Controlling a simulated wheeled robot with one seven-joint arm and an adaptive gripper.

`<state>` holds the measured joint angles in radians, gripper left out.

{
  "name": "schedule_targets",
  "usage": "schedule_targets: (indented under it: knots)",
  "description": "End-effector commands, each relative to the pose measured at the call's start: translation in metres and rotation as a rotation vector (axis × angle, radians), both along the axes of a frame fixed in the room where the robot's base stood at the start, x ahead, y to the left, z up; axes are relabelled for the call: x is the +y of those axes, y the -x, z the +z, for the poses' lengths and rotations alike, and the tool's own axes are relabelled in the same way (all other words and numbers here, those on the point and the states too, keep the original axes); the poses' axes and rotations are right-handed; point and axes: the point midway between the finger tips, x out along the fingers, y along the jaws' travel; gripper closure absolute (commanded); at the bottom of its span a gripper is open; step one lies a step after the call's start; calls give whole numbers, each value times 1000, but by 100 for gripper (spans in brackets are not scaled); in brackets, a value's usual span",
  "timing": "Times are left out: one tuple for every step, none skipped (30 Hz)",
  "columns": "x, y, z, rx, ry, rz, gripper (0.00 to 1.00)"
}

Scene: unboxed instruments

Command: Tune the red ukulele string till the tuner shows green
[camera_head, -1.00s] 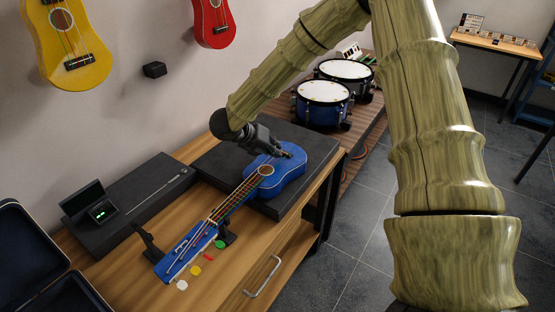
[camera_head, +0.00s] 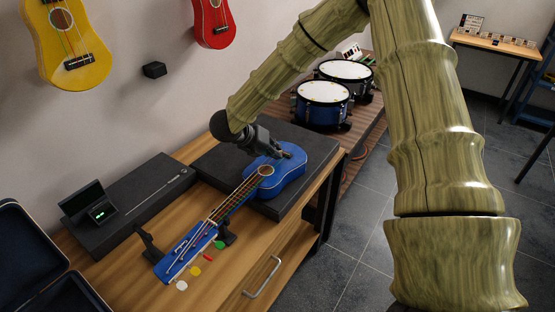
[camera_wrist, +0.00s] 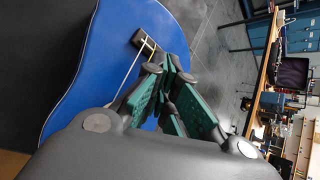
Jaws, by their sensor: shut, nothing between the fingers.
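The blue ukulele (camera_head: 292,176) lies on the bench, its body on a black mat and its neck pointing to the lower left. Its headstock (camera_head: 180,253) carries tuning pegs in white, yellow, red (camera_head: 208,257) and green. The tuner (camera_head: 99,213) stands at the left with a small lit green readout, too small to read. My gripper (camera_head: 282,154) is shut and empty over the ukulele body, near the bridge. In the wrist view the gripper (camera_wrist: 170,75) is close to the bridge (camera_wrist: 144,40) and strings; whether it touches them I cannot tell.
A black neck rest (camera_head: 227,234) stands beside the headstock. An open dark case (camera_head: 30,262) is at the left. Blue drums (camera_head: 322,103) stand behind on a low shelf. Yellow (camera_head: 70,45) and red (camera_head: 212,22) ukuleles hang on the wall. The bench's front wood is clear.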

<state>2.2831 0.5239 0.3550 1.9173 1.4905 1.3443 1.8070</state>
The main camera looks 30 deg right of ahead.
Motion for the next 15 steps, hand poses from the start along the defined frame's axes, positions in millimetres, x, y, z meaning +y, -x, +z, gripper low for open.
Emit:
schedule_targets:
  knots:
    - [0, 0, 2, 0, 0, 0, 100]
    - [0, 0, 3, 0, 0, 0, 100]
    - [0, 0, 4, 0, 0, 0, 100]
    - [0, 0, 6, 0, 0, 0, 100]
    - [0, 0, 7, -1, 0, -1, 100]
    - [0, 0, 9, -1, 0, -1, 100]
    - [0, 0, 11, -1, 0, -1, 100]
    - [0, 0, 12, -1, 1, 0, 100]
    - [0, 0, 13, -1, 1, 0, 100]
    - [0, 0, 14, -1, 1, 0, 100]
    - [0, 0, 14, -1, 1, 0, 100]
    - [0, 0, 14, -1, 0, -1, 100]
    - [0, 0, 14, 0, 0, 0, 100]
    - [0, 0, 14, 0, 0, 0, 100]
    - [0, 0, 14, 0, 0, 0, 100]
